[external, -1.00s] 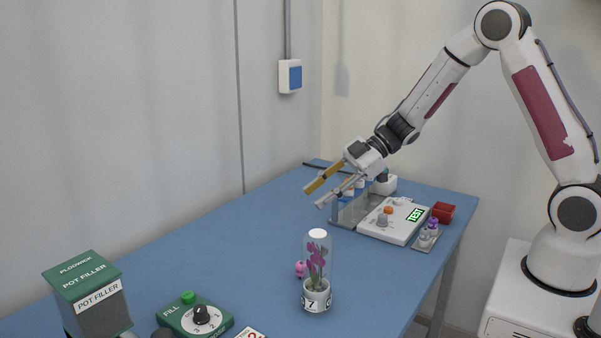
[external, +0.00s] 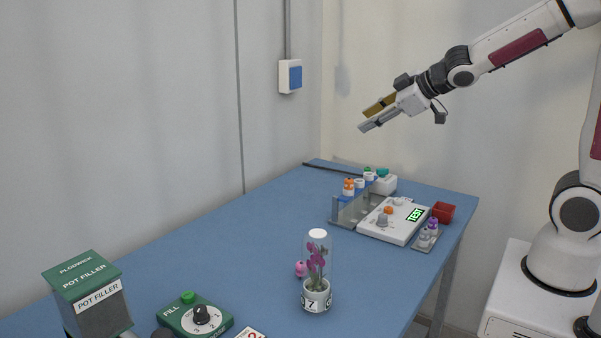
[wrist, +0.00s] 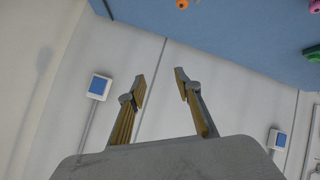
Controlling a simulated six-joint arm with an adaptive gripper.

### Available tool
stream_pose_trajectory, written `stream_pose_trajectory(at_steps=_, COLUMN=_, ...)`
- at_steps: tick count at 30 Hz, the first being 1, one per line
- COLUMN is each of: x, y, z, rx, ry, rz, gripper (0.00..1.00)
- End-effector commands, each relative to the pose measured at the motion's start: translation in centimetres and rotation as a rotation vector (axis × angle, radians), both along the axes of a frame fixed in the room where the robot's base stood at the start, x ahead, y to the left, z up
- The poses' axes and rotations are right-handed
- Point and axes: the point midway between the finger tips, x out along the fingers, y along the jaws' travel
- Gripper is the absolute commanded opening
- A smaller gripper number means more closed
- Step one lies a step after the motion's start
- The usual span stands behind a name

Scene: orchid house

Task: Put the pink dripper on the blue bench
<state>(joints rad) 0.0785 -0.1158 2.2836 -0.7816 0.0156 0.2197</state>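A pink thing (wrist: 314,6) at the top right edge of the wrist view may be the same dripper; I cannot be sure. My gripper (external: 364,121) is high above the far end of the bench, well away from the dripper. Its fingers stand apart with nothing between them in the wrist view (wrist: 160,77), so it is open and empty.
A vial rack (external: 352,207), a white tester (external: 394,220), a red box (external: 442,212) and a small tray of vials (external: 428,240) stand at the far end. The green pot filler (external: 88,290) and dial box (external: 195,318) are at the front left.

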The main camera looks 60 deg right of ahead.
Motion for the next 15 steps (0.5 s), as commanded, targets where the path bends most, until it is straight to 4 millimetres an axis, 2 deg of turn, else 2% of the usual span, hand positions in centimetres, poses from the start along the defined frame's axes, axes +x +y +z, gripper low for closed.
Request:
stream_pose_trajectory(at_steps=6, x=-5.3, y=-1.6, z=1.2, rx=0.042, ry=0.048, rz=-0.142, gripper=0.34)
stream_pose_trajectory(at_steps=15, x=-13.5, y=-1.6, z=0.7, rx=0.146, ry=0.161, rz=-0.284, gripper=0.34)
